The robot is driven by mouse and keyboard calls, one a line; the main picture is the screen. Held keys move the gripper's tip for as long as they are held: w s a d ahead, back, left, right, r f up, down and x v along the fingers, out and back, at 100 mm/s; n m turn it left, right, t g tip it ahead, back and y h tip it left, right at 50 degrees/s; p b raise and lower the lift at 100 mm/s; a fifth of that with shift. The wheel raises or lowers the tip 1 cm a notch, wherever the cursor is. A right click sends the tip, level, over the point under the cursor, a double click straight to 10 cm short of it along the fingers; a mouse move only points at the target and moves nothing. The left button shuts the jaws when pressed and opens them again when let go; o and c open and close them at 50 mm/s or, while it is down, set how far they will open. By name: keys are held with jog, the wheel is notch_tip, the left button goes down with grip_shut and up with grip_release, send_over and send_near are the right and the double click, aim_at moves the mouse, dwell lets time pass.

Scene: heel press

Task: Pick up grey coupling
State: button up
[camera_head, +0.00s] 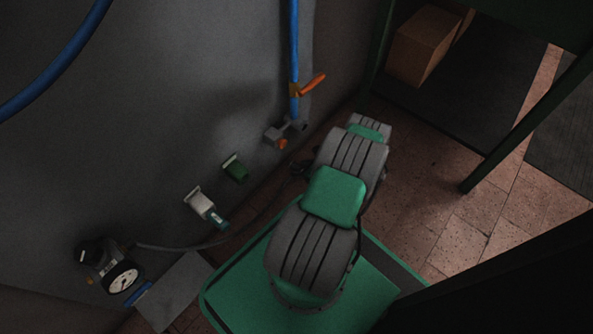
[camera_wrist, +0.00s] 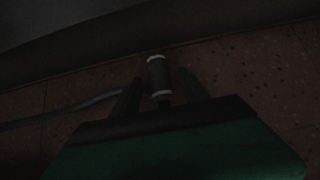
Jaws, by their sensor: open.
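In the wrist view a grey coupling (camera_wrist: 157,74), a short dark cylinder with a pale ring at each end, lies on the tiled floor. My gripper (camera_wrist: 160,78) is open, with one dark finger on each side of the coupling in the picture. Gaps show between the fingers and the coupling. I cannot tell how far above it the fingers are. The coupling's near end is close to the dark edge of my gripper's body. In the head view my arm hides the gripper, and I cannot make out the coupling clearly.
A thin hose (camera_wrist: 75,112) runs along the floor from the left. A gauge (camera_head: 123,277) is lower left.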

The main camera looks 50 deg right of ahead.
jog(key=shift+w+f, duration=0.1)
jog(key=shift+w, duration=0.05)
jog(key=shift+c, duration=0.2)
grip_shut()
dwell(0.3)
